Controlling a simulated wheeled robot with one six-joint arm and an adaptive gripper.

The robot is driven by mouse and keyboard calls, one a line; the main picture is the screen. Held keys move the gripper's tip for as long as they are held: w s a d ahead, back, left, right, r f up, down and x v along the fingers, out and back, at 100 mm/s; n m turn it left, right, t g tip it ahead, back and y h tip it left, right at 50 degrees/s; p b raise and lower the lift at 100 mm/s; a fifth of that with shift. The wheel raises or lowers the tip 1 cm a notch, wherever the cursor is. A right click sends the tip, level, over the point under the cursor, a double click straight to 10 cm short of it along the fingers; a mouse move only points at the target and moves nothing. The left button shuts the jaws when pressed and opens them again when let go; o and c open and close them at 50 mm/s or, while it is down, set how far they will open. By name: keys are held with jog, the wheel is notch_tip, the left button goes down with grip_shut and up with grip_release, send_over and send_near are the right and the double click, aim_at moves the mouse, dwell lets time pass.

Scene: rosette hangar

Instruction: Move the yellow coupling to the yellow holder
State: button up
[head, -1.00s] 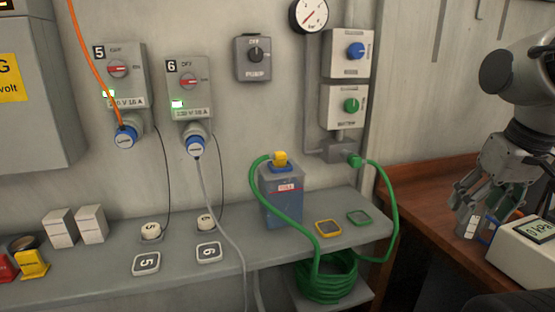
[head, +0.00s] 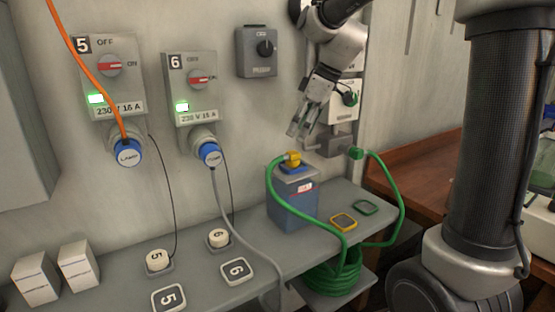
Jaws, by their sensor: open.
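The yellow coupling (head: 293,158) sits on top of a blue-grey box (head: 293,204) on the shelf, with a green hose (head: 325,221) attached to it. The yellow holder (head: 343,221) is a yellow-rimmed square on the shelf, just right of the box. It looks empty. My gripper (head: 298,133) is open and empty, pointing down, close above and slightly right of the coupling in the picture. I cannot tell its exact distance from the coupling.
A green-rimmed holder (head: 366,207) lies beside the yellow one. A green connector (head: 356,153) on the wall joins the hose, whose coil (head: 332,272) hangs below the shelf (head: 205,292). Switch boxes 5 (head: 110,70) and 6 (head: 190,85) have plugged cables.

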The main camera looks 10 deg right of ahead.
aim_at(293, 152)
jog(key=shift+s+n, duration=0.1)
jog(key=shift+n, duration=0.6)
jog(key=shift+s+x, duration=0.2)
jog(key=shift+x, duration=1.05)
jog(key=shift+w+f, duration=0.15)
jog(key=shift+w, duration=0.05)
jog(key=x, duration=0.5)
jog(key=shift+s+d+f, duration=0.1)
jog(key=shift+d, duration=0.05)
jog(key=c, duration=1.1)
